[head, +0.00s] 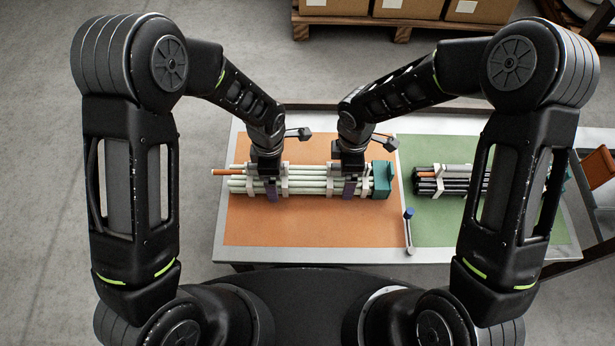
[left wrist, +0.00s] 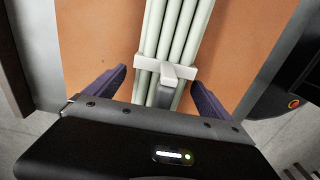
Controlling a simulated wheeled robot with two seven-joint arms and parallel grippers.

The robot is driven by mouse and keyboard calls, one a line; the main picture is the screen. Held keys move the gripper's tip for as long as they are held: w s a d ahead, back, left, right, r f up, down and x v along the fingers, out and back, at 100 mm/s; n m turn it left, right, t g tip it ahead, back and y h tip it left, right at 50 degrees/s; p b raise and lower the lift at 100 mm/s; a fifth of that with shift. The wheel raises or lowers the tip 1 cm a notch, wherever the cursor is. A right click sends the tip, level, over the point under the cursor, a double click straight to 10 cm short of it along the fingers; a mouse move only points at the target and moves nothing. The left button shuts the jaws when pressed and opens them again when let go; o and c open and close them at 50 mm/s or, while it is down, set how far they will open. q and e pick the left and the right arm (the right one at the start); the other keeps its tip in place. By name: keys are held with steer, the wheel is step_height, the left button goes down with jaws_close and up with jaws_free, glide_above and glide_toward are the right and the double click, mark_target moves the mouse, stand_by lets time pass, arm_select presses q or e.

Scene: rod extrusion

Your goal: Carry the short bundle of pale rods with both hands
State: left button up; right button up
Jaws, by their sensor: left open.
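The bundle of pale rods (head: 315,181) lies lengthwise left to right on the orange mat (head: 300,228), with pale brackets around it and a teal block (head: 382,180) at its right end. One orange rod end sticks out at its left. My left gripper (head: 270,190) is over the left part of the bundle; in the left wrist view its purple fingers (left wrist: 160,77) stand open on either side of the rods (left wrist: 173,28), by a white bracket (left wrist: 165,68). My right gripper (head: 350,188) is over the right part; its far finger is hidden, so its opening cannot be judged.
A black rod bundle (head: 455,182) lies on the green mat (head: 440,228) to the right. Cardboard boxes (head: 408,9) on a pallet stand behind the table. The front of the orange mat is clear.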

arm_select(q)
steer(key=shift+f, duration=0.4)
arm_select(e)
steer(key=shift+f, duration=0.4)
arm_select(q)
steer(key=shift+c, duration=0.2)
arm_select(e)
steer(key=shift+c, duration=0.2)
arm_select(q)
jaws_close()
arm_select(e)
jaws_close()
steer(key=shift+w+r, duration=0.1)
